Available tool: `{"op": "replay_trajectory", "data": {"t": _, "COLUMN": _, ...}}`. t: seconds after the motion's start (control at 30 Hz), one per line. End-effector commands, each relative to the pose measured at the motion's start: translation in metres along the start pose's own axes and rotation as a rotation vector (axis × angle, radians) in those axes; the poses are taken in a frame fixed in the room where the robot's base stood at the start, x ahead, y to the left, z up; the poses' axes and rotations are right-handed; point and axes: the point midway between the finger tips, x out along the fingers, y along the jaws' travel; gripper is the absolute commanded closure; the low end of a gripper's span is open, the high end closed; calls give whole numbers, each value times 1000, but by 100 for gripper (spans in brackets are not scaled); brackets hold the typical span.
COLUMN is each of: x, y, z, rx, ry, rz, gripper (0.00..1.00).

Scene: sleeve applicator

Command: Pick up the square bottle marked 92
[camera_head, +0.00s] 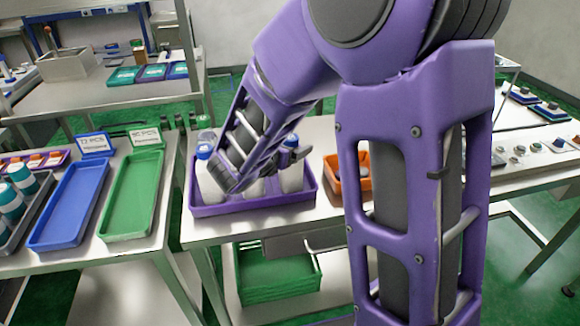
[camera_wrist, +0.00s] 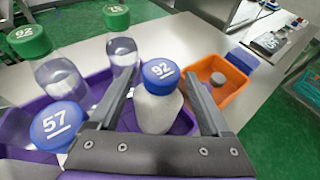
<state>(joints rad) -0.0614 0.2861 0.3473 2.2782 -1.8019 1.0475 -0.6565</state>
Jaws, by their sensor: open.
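In the wrist view, a whitish bottle with a blue cap marked 92 (camera_wrist: 160,105) stands upright between the two fingers of my gripper (camera_wrist: 159,80). The fingers are apart, one on each side of it; I cannot tell whether they touch it. Another bottle marked 92, with a green cap and clear body (camera_wrist: 52,70), stands at the left. A blue-capped bottle marked 57 (camera_wrist: 58,125) is at the lower left, and a green-capped clear bottle (camera_wrist: 122,50) is behind. The bottles stand in a purple tray (camera_head: 250,208). Body shapes are hard to judge; my arm hides much of the tray.
An orange bin (camera_head: 360,185) stands right of the purple tray; it also shows in the wrist view (camera_wrist: 238,100). Blue (camera_head: 70,205) and green (camera_head: 132,195) trays lie on the left table. A green crate (camera_head: 280,275) is below. Neighbouring bottles stand close on the left.

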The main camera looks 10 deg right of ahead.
Motion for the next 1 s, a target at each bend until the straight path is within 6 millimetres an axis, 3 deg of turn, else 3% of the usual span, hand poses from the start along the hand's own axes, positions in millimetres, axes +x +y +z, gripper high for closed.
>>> {"op": "replay_trajectory", "data": {"t": 0.17, "x": 0, "y": 0, "z": 0, "rx": 0, "ry": 0, "rz": 1, "gripper": 21}}
{"op": "replay_trajectory", "data": {"t": 0.6, "x": 0, "y": 0, "z": 0, "rx": -1, "ry": 2, "rz": 1, "gripper": 100}}
{"op": "replay_trajectory", "data": {"t": 1.0, "x": 0, "y": 0, "z": -4, "rx": -3, "ry": 8, "rz": 1, "gripper": 100}}
